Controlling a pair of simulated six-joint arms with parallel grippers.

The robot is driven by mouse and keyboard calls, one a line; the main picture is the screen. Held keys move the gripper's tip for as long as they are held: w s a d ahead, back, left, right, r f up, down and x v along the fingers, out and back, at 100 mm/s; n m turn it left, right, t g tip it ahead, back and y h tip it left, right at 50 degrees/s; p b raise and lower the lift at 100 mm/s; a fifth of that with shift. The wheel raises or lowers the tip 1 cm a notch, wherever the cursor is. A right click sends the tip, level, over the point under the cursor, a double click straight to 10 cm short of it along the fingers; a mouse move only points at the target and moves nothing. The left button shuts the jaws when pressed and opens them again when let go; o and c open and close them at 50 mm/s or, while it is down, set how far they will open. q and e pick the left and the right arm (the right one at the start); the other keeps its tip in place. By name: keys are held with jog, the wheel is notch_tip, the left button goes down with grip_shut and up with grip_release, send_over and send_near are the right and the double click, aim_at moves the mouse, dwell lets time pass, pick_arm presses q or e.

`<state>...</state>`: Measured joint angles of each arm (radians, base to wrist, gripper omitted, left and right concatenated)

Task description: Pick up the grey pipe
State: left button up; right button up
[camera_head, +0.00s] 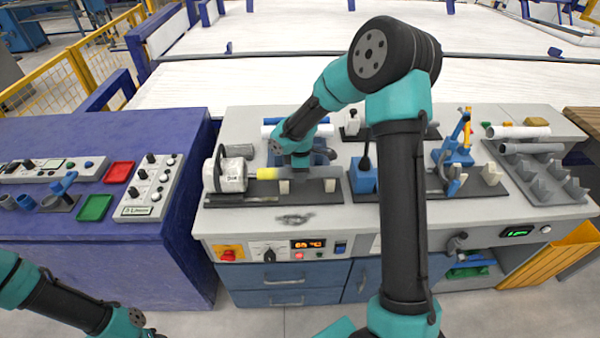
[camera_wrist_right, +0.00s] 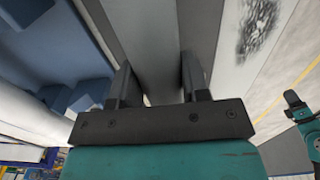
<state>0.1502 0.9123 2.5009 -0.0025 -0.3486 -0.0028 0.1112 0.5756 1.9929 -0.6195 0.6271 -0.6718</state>
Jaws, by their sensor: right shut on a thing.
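The grey pipe (camera_wrist_right: 150,45) runs between the two dark fingers of my right gripper (camera_wrist_right: 158,78) in the right wrist view. The fingers are shut on it. In the head view my right gripper (camera_head: 297,168) is over the white-topped workbench, and my arm hides most of the gripper. A grey length of the pipe (camera_head: 328,171) shows just to its right. The pipe lies in line with a yellow piece (camera_head: 267,174) beside a white round machine (camera_head: 226,174). Whether the pipe touches its supports cannot be told. My left arm shows at the lower left, but its gripper is not visible.
Blue fixtures (camera_head: 362,175) and clamps stand to the right of the gripper. A rack (camera_head: 548,180) with white and grey pipes is at the far right. A blue table (camera_head: 60,225) with control boxes, a red tray (camera_head: 119,172) and a green tray (camera_head: 95,207) is on the left.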

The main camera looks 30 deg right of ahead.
notch_tip(320, 180, up, 3)
jog(key=shift+r, duration=0.15)
jog(key=s+a+r, duration=0.1)
jog(key=s+a, duration=0.7)
jog(key=s, duration=0.5)
jog(key=shift+s+a+r, duration=0.25)
jog(key=shift+s+a, duration=0.05)
